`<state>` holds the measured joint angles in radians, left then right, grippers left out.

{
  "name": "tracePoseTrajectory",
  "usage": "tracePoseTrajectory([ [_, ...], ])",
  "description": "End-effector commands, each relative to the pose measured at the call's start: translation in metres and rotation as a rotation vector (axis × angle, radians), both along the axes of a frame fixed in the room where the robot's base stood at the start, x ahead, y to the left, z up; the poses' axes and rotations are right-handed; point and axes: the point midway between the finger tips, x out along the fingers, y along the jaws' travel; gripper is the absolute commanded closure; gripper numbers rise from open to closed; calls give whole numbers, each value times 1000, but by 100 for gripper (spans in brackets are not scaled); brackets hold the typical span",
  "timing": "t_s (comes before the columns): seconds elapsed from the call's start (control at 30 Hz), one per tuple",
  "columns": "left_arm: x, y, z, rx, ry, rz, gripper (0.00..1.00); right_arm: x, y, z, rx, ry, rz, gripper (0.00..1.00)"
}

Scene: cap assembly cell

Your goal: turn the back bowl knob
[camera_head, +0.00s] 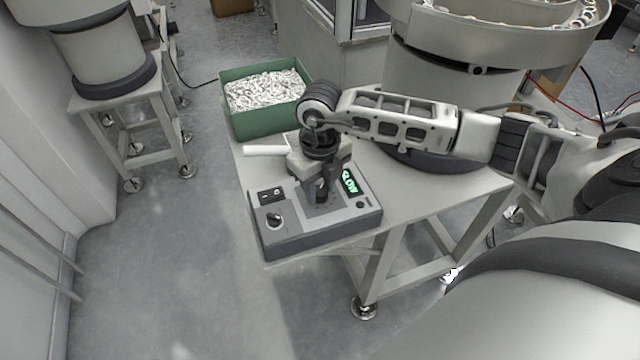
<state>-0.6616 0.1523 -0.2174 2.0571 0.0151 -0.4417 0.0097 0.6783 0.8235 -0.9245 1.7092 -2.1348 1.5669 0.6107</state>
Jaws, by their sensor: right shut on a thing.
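The control box (318,225) sits on the front corner of the small table. It has a rocker switch (270,195), a front-left knob (274,216) and a lit green display (349,182) that looks like it reads SLOW. My right gripper (320,197) points straight down onto the middle of the box, its fingers shut on a knob there. The fingers hide that knob almost wholly, so its angle cannot be seen. My left gripper is not in view.
A green bin (240,119) full of small white parts stands behind the box. A large bowl feeder (500,40) stands at the back right. Another feeder on a stand (92,96) is at the left. The table (440,190) is bare right of the box.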

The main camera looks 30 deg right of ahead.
Motion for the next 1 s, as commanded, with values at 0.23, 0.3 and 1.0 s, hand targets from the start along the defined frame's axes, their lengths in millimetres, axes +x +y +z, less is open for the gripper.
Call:
tracePoseTrajectory([
  [0.23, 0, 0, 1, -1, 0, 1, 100, 1, 0, 2, 0, -2, -215, 91],
  [0.3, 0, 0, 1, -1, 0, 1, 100, 1, 0, 2, 0, -1, -282, 91],
  [1.0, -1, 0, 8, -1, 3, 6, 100, 1, 0, 3, 0, -2, -948, 91],
])
